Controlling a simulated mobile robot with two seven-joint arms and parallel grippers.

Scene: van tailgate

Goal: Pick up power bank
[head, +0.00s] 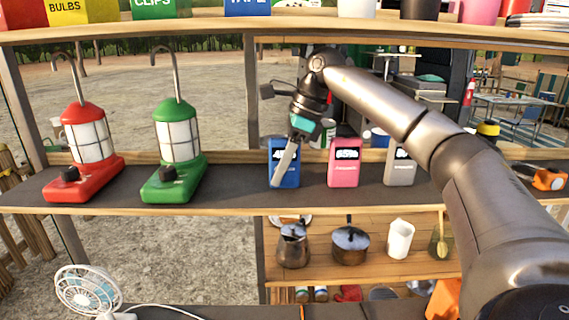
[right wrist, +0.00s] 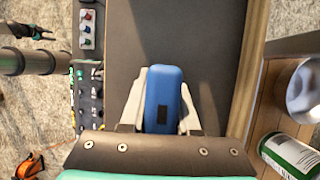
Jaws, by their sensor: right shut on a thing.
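A blue power bank (head: 284,165) stands upright on the dark middle shelf, left of a pink power bank (head: 345,163) and a grey one (head: 399,163). My right gripper (head: 287,162) comes down on it from above and is shut on it. In the right wrist view the blue power bank (right wrist: 164,95) sits between the two pale fingers (right wrist: 162,105). Its base looks level with the shelf; I cannot tell if it is lifted.
A red lantern (head: 88,150) and a green lantern (head: 177,150) stand to the left on the same shelf (head: 235,185). An upper shelf (head: 230,28) with bins runs above. Pots (head: 350,245) stand on a lower shelf. The shelf between green lantern and blue power bank is clear.

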